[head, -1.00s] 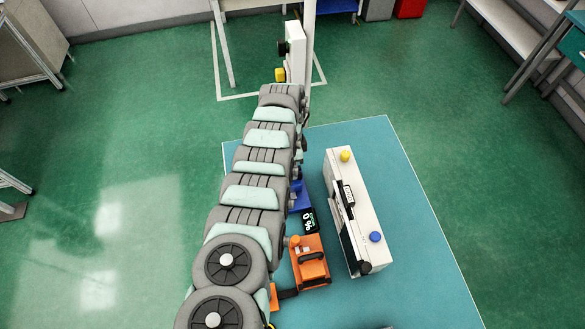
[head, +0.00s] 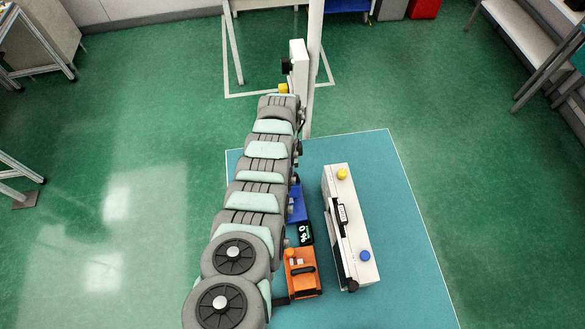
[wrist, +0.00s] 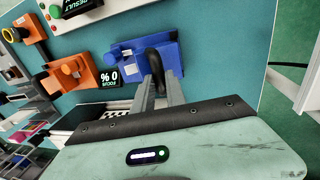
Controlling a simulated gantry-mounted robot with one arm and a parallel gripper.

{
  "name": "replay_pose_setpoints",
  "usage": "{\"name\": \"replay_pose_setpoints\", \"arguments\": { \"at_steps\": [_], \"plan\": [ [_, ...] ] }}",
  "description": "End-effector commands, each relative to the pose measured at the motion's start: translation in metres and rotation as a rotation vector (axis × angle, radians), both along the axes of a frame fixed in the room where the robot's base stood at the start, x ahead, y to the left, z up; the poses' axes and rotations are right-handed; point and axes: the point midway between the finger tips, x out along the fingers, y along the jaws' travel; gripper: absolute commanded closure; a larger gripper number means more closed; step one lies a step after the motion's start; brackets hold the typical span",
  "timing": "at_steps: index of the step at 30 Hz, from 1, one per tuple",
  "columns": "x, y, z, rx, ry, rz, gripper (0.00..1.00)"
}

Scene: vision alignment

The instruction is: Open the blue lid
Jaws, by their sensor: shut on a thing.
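The blue lid (wrist: 166,52) is in the upper middle of the wrist view, on a blue unit. A dark upright handle (wrist: 154,62) stands at its near side. My gripper (wrist: 157,78) reaches up to this handle, with one metal finger on each side, and is shut on it. The fingers partly hide the handle's lower end. I cannot tell whether the lid is raised. In the head view the blue unit (head: 297,204) shows only as a strip to the right of my arm, which hides the rest and my gripper.
A black "% 0" focus display (wrist: 108,79) adjoins the blue unit. An orange unit (head: 302,272) stands nearer in the head view. A white box (head: 348,222) with yellow and blue knobs stands to the right. The teal mat (head: 405,240) beyond it is clear.

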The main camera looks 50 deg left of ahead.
Motion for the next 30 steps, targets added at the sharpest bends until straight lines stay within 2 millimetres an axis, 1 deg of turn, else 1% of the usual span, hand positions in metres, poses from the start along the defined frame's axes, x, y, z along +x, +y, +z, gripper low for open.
{"name": "replay_pose_setpoints", "arguments": {
  "at_steps": [1,3,7,13,30],
  "plan": [
    [0.003,0.002,-0.010,0.003,-0.003,0.001,1.00],
    [0.006,0.006,-0.012,0.000,-0.001,0.000,1.00],
    [0.011,0.014,-0.011,0.000,-0.001,0.001,1.00],
    [0.014,0.020,-0.009,-0.003,0.002,0.000,1.00],
    [0.016,0.023,-0.006,-0.006,0.005,0.001,1.00]
  ]
}}
